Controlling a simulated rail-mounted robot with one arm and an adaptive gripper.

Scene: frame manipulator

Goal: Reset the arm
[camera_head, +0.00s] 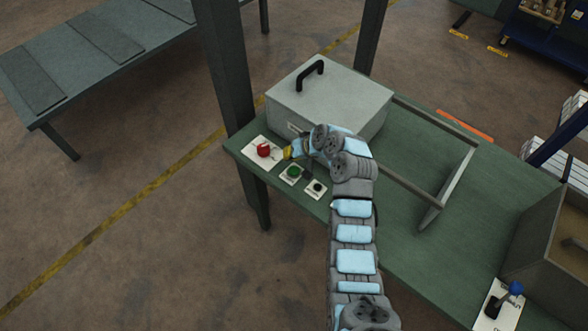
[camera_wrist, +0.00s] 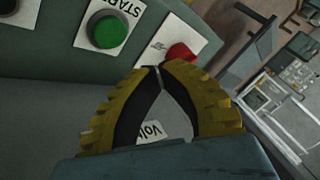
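My arm reaches over the green table (camera_head: 405,215), and my gripper (camera_head: 288,153) is beside the red button (camera_head: 264,150) at the table's left corner. In the wrist view my gripper (camera_wrist: 159,72) has its yellow fingers together at the tips, with nothing seen held between them. The red button (camera_wrist: 181,54) shows just beyond the tips; I cannot tell whether they touch it. The green start button (camera_wrist: 109,31) is to the left of the fingers there.
A grey box with a black handle (camera_head: 311,75) stands close behind my gripper. A black knob (camera_head: 317,187) is near the green button. A metal frame (camera_head: 440,190) lies to the right, and an open bin (camera_head: 550,240) is at far right. A post (camera_head: 226,70) rises left of the box.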

